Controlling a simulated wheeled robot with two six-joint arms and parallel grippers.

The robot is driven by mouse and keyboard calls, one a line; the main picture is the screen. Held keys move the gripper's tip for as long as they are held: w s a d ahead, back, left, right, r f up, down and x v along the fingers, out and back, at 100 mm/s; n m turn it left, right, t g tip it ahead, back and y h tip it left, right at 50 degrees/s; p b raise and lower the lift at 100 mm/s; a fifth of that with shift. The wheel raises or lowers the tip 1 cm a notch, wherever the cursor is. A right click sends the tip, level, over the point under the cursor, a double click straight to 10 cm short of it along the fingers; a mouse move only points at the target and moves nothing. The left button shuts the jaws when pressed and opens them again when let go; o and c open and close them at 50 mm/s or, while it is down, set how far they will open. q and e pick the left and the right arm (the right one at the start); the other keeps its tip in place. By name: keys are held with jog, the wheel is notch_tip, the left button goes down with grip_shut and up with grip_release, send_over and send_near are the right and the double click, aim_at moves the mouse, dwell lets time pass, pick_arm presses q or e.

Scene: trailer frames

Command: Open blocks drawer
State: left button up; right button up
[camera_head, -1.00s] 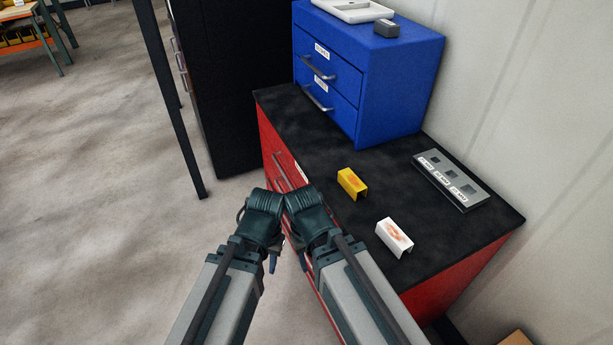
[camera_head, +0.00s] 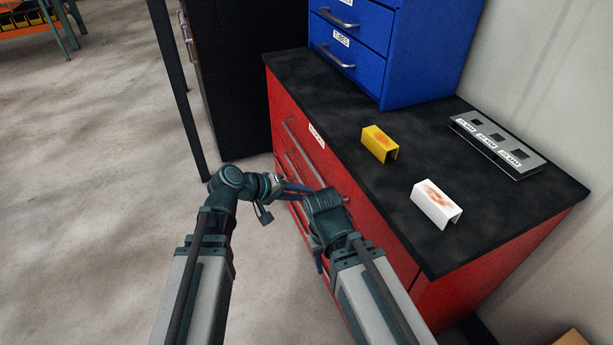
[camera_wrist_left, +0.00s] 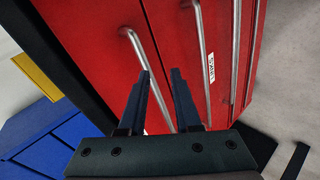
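The red drawer cabinet (camera_head: 345,185) has stacked drawers with grey bar handles (camera_head: 303,140). A white label (camera_head: 316,136) near its top edge is too small to read. My left gripper (camera_head: 300,190) reaches right toward the drawer fronts. In the left wrist view its two fingers (camera_wrist_left: 162,95) are apart and empty. The nearest handle bar (camera_wrist_left: 145,75) runs behind or between them; I cannot tell if they touch it. Another handle (camera_wrist_left: 203,55) and a partly readable label (camera_wrist_left: 211,68) are farther right. My right gripper (camera_head: 320,262) points down before the cabinet, its fingers mostly hidden.
On the black top (camera_head: 400,210) stand a yellow block (camera_head: 379,143), a white block (camera_head: 436,203), a grey slotted plate (camera_head: 498,145) and a blue drawer unit (camera_head: 410,55). A dark post (camera_head: 178,90) and black cabinet (camera_head: 235,80) stand behind.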

aim_at(305, 158)
pick_arm(q)
jog(key=w+a+n+t+h+b, duration=0.2)
jog(key=w+a+n+t+b, duration=0.4)
jog(key=w+a+b, duration=0.15)
jog(key=b+x, duration=0.1)
jog(key=x, duration=0.6)
jog(key=b+x, duration=0.1)
jog(key=x, duration=0.6)
jog(key=shift+w+a+f, duration=0.1)
jog(key=shift+w+a, duration=0.05)
jog(key=shift+w, duration=0.1)
pick_arm(e)
notch_tip(305, 158, down, 12)
jog(key=shift+r, duration=0.2)
pick_arm(q)
grip_shut()
